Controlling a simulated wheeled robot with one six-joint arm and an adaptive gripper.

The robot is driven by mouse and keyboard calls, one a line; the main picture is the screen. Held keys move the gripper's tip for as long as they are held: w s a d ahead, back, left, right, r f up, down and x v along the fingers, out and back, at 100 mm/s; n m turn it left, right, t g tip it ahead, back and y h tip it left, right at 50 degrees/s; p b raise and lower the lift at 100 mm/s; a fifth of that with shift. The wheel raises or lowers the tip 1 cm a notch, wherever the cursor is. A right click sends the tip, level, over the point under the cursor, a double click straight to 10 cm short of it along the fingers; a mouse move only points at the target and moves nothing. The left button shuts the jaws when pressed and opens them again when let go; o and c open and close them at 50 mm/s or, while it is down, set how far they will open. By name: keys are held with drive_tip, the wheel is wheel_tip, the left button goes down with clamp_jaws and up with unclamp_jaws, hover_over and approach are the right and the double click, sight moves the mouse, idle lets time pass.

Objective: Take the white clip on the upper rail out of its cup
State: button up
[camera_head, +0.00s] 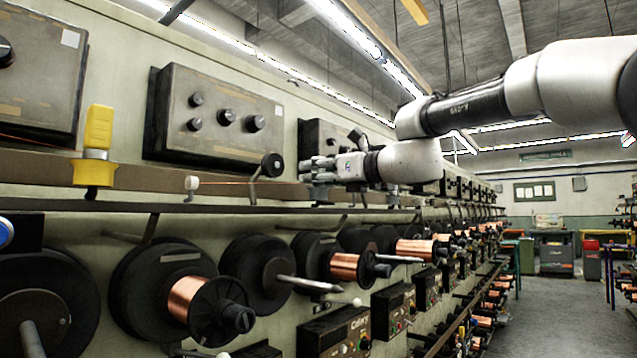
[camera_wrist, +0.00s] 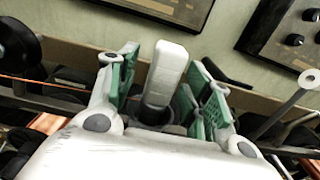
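The white clip (camera_wrist: 170,62) stands upright between my fingers in the wrist view, its lower part grey. Its foot goes down into a dark cup (camera_wrist: 172,128), mostly hidden by my gripper. My gripper (camera_wrist: 165,85) is open, with a green-padded finger on each side of the clip. A gap shows at the left pad; the right pad is close, and I cannot tell if it touches. In the head view my gripper (camera_head: 318,170) is at the upper rail (camera_head: 130,204), and I cannot make out the clip there.
A yellow clip (camera_head: 98,128) stands in a yellow cup on the rail at left. A dark guide arm (camera_head: 267,170) with a disc rises left of my gripper. Grey control boxes (camera_head: 215,115) hang behind. Copper spools (camera_head: 192,299) stick out below. The aisle floor (camera_head: 560,300) at right is clear.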

clamp_jaws()
drive_tip(key=shift+r, duration=0.1)
wheel_tip(320, 180, up, 10)
drive_tip(key=shift+f, duration=0.1)
idle(0.4)
